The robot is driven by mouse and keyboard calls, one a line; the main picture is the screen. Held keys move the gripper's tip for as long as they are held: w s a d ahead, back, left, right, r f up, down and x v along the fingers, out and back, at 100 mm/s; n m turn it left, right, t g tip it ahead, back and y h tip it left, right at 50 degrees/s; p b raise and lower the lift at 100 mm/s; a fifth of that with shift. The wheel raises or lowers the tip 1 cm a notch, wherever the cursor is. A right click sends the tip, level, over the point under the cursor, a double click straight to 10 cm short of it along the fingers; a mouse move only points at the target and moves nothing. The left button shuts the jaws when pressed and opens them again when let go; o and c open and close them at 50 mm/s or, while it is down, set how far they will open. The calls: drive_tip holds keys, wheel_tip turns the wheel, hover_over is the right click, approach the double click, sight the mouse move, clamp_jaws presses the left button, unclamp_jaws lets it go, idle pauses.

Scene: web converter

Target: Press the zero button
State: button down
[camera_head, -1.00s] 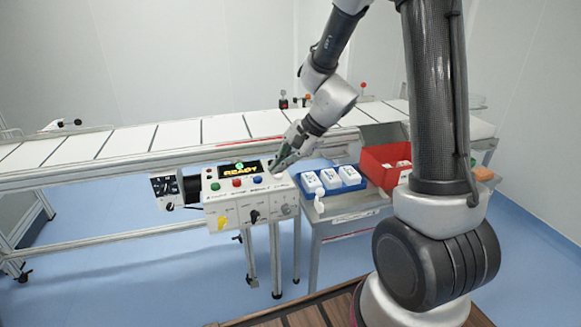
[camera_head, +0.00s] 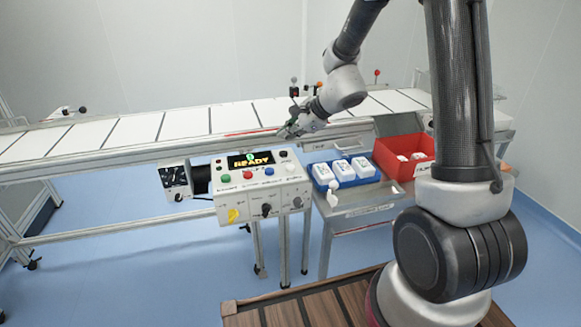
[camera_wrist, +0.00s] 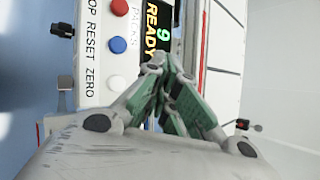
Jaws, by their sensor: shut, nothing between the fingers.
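The white control box (camera_head: 240,200) has a display (camera_head: 252,159) reading READY in yellow under a green digit, which looks like 9 in the wrist view. A row of green, red, blue and white buttons lies below it. The white button (camera_head: 290,167) is at the right end; in the wrist view, the white button (camera_wrist: 118,83) sits beside the ZERO label (camera_wrist: 90,80). My gripper (camera_head: 286,131) is shut and empty, above and behind the box's right end. In the wrist view, its green-padded fingertips (camera_wrist: 161,68) meet beside the display, apart from the white button.
The conveyor (camera_head: 130,133) runs behind the box. A blue tray (camera_head: 345,184) with white bottles and a red bin (camera_head: 388,162) stand on a side table at right. A black-faced unit (camera_head: 176,181) adjoins the box's left.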

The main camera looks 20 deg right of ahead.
sight(289, 168)
drive_tip(key=shift+f, duration=4.05)
drive_tip(key=shift+f, duration=0.15)
drive_tip(key=shift+f, duration=0.25)
drive_tip(key=shift+f, duration=0.6)
drive_tip(key=shift+r, duration=1)
drive_tip(key=shift+r, duration=0.1)
drive_tip(key=shift+r, duration=2.45)
